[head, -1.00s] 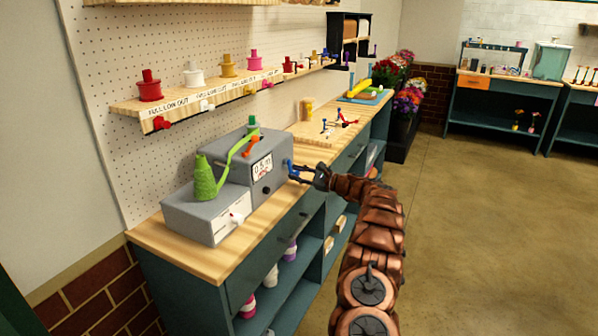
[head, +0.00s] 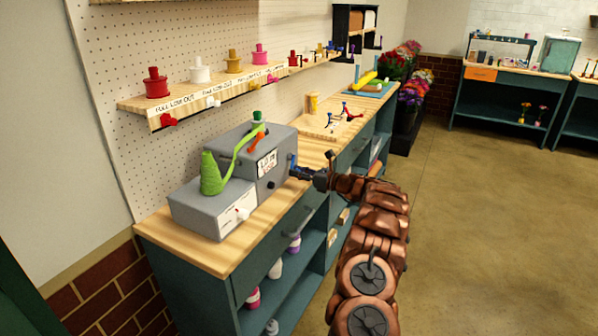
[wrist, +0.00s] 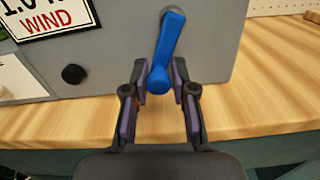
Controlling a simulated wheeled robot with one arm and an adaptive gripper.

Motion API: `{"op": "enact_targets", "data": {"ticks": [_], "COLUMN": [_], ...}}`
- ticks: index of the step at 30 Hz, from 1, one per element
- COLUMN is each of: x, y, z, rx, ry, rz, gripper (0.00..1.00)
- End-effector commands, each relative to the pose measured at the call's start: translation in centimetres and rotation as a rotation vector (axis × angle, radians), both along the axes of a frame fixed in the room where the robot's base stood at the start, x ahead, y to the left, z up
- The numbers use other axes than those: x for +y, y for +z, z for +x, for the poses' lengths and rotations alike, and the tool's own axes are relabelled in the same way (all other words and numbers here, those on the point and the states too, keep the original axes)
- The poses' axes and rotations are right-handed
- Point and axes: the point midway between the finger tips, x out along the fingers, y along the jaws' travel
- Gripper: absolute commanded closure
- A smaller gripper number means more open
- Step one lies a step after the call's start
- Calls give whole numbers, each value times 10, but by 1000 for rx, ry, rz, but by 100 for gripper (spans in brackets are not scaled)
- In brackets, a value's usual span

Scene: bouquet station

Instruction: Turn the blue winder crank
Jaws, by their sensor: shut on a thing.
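The blue winder crank (wrist: 168,48) sits on the grey face of the winder box (head: 275,145). In the wrist view its arm hangs down from the pivot, slightly to the left, with a round knob at the lower end. My gripper (wrist: 159,86) is shut on the knob, one finger on each side. In the head view my gripper (head: 298,172) reaches the crank from the right, and the blue crank (head: 292,163) is mostly hidden there. The label (wrist: 45,17) above a black knob shows a cut-off "1.0" and "WIND".
A green cone (head: 211,175) stands on a lower grey box (head: 205,212), with a green ribbon running to the spool on the winder box. A wooden tray (head: 332,124) with small cranks lies further along the bench. The shelf (head: 215,92) above holds several spools. Floor on the right is free.

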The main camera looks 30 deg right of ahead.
Motion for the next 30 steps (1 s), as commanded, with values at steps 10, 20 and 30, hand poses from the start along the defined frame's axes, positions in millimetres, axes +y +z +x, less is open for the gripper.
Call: {"op": "enact_targets", "data": {"ticks": [10, 20, 30], "x": [5, 4, 1], "y": [4, 5, 3], "z": [1, 1, -1], "rx": [9, 8, 10], "ry": [8, 7, 1], "rz": [23, 22, 23], "gripper": [100, 63, 51]}}
